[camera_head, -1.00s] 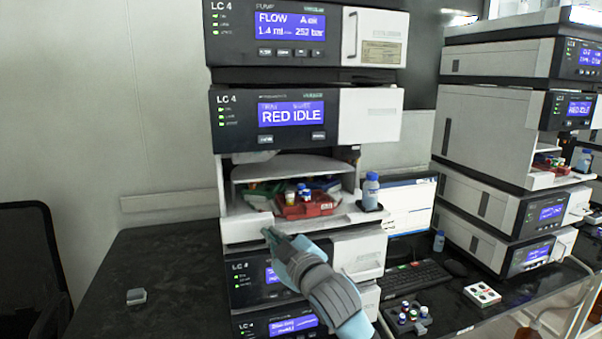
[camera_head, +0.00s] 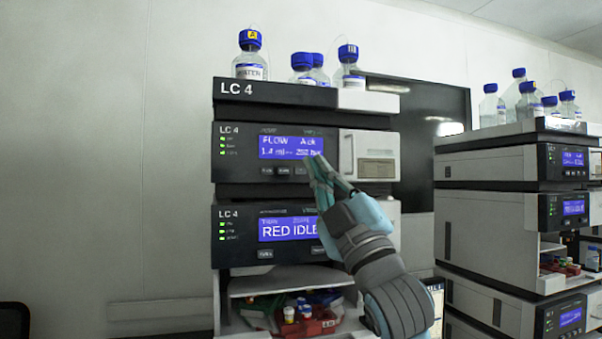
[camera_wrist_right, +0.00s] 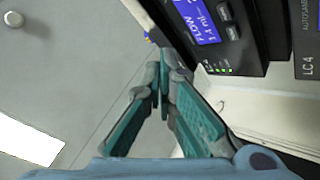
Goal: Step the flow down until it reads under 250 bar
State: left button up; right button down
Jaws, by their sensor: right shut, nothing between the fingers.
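The LC 4 pump module (camera_head: 232,185) has a blue screen (camera_head: 285,147) reading FLOW, A ok, 1.4 ml, and a bar figure too blurred to read surely. Small dark buttons (camera_head: 283,171) sit in a row under the screen; the right end of the row is covered by my gripper. My right gripper (camera_head: 316,160) is shut and empty, with its fingertips over the screen's lower right corner; I cannot tell whether they touch. In the wrist view the teal fingers (camera_wrist_right: 160,65) meet below the tilted screen (camera_wrist_right: 196,20) and buttons (camera_wrist_right: 232,32). My left gripper is not in view.
Blue-capped bottles (camera_head: 249,63) stand on top of the stack. Another stack (camera_head: 485,215) stands at the right.

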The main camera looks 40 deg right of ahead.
aim_at(303, 172)
jog(key=shift+w, duration=0.1)
jog(key=shift+y, duration=0.3)
jog(key=w+d, duration=0.1)
jog(key=w, duration=0.1)
jog(key=w+p, duration=0.1)
jog(key=w, duration=0.2)
jog(key=w+d+p, duration=0.1)
jog(key=w, duration=0.1)
jog(key=shift+w+d+r, duration=0.1)
jog(key=shift+w+d, duration=0.1)
jog(key=shift+d, duration=0.1)
jog(key=shift+w+d+p, duration=0.15)
jog(key=shift+w+p, duration=0.2)
jog(key=shift+w, duration=0.05)
dwell(0.5)
jog(key=shift+w+d+p, duration=0.15)
jog(key=shift+w+p, duration=0.2)
jog(key=shift+p, duration=0.1)
